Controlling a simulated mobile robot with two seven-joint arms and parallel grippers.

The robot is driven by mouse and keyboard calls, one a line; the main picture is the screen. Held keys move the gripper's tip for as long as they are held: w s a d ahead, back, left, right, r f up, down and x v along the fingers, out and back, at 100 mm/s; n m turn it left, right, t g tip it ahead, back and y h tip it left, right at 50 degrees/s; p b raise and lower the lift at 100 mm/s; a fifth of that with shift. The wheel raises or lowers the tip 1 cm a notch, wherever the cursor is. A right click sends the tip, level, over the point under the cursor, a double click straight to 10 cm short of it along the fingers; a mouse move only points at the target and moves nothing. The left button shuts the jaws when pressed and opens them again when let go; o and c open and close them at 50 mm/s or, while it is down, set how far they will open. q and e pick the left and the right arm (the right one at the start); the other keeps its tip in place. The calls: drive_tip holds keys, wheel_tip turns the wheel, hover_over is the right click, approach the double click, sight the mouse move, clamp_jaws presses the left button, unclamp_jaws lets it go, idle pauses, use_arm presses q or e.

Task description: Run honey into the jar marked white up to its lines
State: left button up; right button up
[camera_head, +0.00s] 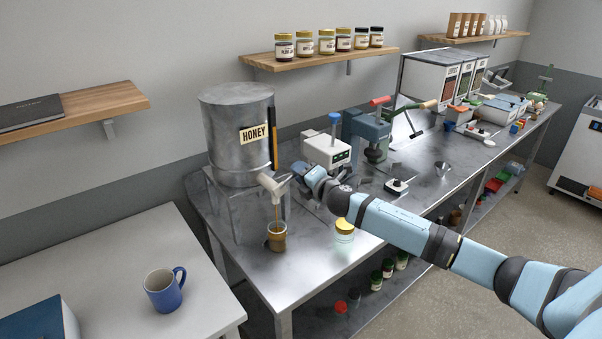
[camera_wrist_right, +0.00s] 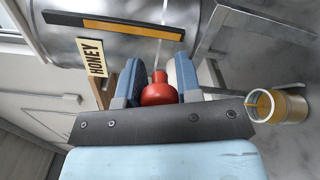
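A steel honey drum (camera_head: 232,135) with a HONEY label stands at the left end of the steel bench. Its pale spout (camera_head: 272,184) points down, and a thin amber stream runs from it into an open glass jar (camera_head: 277,242) below. Amber shows in the jar, which also appears at the right of the right wrist view (camera_wrist_right: 290,106); its lines and exact level are too small to read. My right gripper (camera_head: 296,177) is at the spout. In the right wrist view its blue fingers (camera_wrist_right: 160,68) close around both sides of a red knob (camera_wrist_right: 158,94). My left gripper is out of view.
A yellow-lidded jar (camera_head: 345,228) stands right of the open jar, below my right forearm. A white machine (camera_head: 325,150) and a blue press (camera_head: 368,135) stand behind the wrist. A blue mug (camera_head: 163,291) is on the left table.

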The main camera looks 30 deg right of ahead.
clamp_jaws()
drive_tip(key=f+m, duration=0.1)
drive_tip(key=f+m+b, duration=0.1)
drive_tip(key=m, duration=0.1)
drive_tip(key=f+m+b, duration=0.1)
drive_tip(key=shift+d+f, duration=0.2)
drive_tip(key=shift+d, duration=0.05)
drive_tip(key=o, duration=0.6)
unclamp_jaws()
drive_tip(key=shift+s, duration=0.1)
drive_tip(key=shift+s+d+b, duration=0.2)
drive_tip(key=shift+s+b, duration=0.2)
drive_tip(key=shift+s, duration=1.85)
drive_tip(key=shift+s+d+b, duration=0.15)
drive_tip(key=shift+s+b, duration=0.3)
drive_tip(key=shift+s, duration=1.85)
drive_tip(key=shift+s+d+b, duration=0.2)
drive_tip(key=shift+s+b, duration=0.2)
drive_tip(key=shift+s, duration=1.85)
